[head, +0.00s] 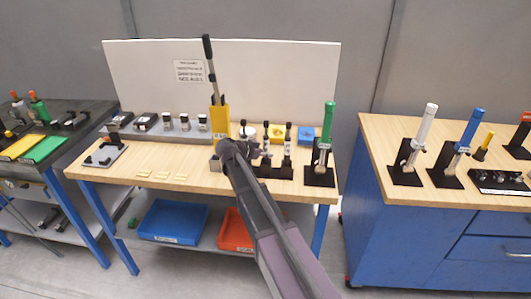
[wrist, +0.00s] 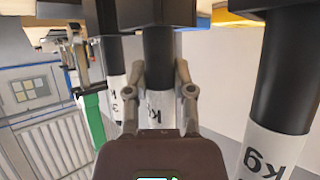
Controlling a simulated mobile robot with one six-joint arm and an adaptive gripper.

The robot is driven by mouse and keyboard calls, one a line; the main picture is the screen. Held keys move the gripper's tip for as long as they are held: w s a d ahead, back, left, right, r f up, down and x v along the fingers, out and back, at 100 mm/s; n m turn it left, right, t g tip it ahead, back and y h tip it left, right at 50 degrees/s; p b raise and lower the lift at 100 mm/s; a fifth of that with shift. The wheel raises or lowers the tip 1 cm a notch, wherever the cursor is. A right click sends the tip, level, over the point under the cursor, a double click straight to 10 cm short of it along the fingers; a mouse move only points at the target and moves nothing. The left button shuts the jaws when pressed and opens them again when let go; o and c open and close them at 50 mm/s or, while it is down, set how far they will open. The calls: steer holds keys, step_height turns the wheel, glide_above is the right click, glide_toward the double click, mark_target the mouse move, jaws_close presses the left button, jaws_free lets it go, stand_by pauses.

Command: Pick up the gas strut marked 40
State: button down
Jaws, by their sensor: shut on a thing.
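My gripper (head: 243,146) is at the row of upright gas struts near the middle of the workbench in the head view. In the wrist view my gripper (wrist: 160,75) is shut on the middle gas strut (wrist: 158,50), a black cylinder with a white label below. That label shows part of a "K"; its number is hidden, so I cannot tell whether it reads 40. Another strut (wrist: 117,60) stands to its left, its label partly hidden. A larger-looking strut (wrist: 290,75) is close on the right, its label showing "kg". In the head view, two struts (head: 266,138) (head: 287,138) show to the right.
A yellow tool with a long black lever (head: 219,118) stands just left of my gripper. A green-handled tool (head: 327,122) stands at the bench's right end. A blue bin (head: 173,220) and an orange bin (head: 235,232) sit below.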

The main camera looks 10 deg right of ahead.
steer(key=shift+r, duration=0.1)
step_height(320, 180, up, 18)
steer(key=p, duration=1.8)
